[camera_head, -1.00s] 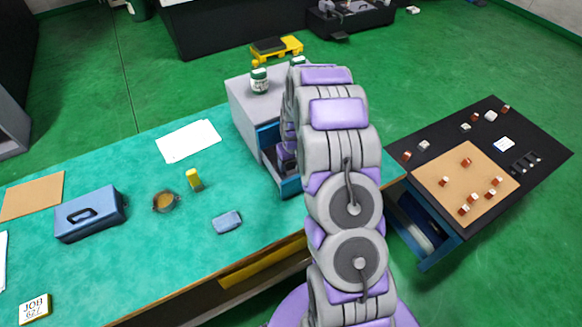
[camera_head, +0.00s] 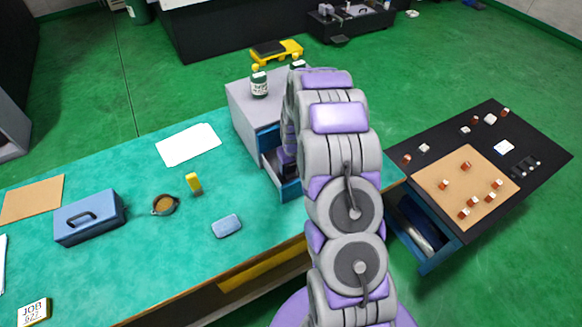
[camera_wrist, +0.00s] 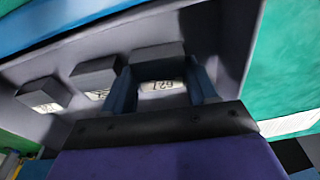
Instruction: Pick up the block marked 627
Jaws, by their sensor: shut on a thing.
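The block marked 627 (camera_wrist: 158,54) is dark grey with a white label, its number upside down in the wrist view. It stands in an open drawer (camera_wrist: 185,33). My gripper (camera_wrist: 165,88) is shut on it, one blue finger at each side of the label. I cannot tell whether the block touches the drawer floor. The open drawer (camera_head: 290,190) shows there beside my arm. A card reading JOB 627 (camera_head: 34,311) lies at the green bench's near left.
Two similar labelled blocks stand left in the drawer, the nearer one (camera_wrist: 94,74) close to my left finger and another (camera_wrist: 44,92) farther off. Drawer walls surround them. The grey cabinet (camera_head: 242,105) carries jars. A dark table (camera_head: 540,140) with small parts is at right.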

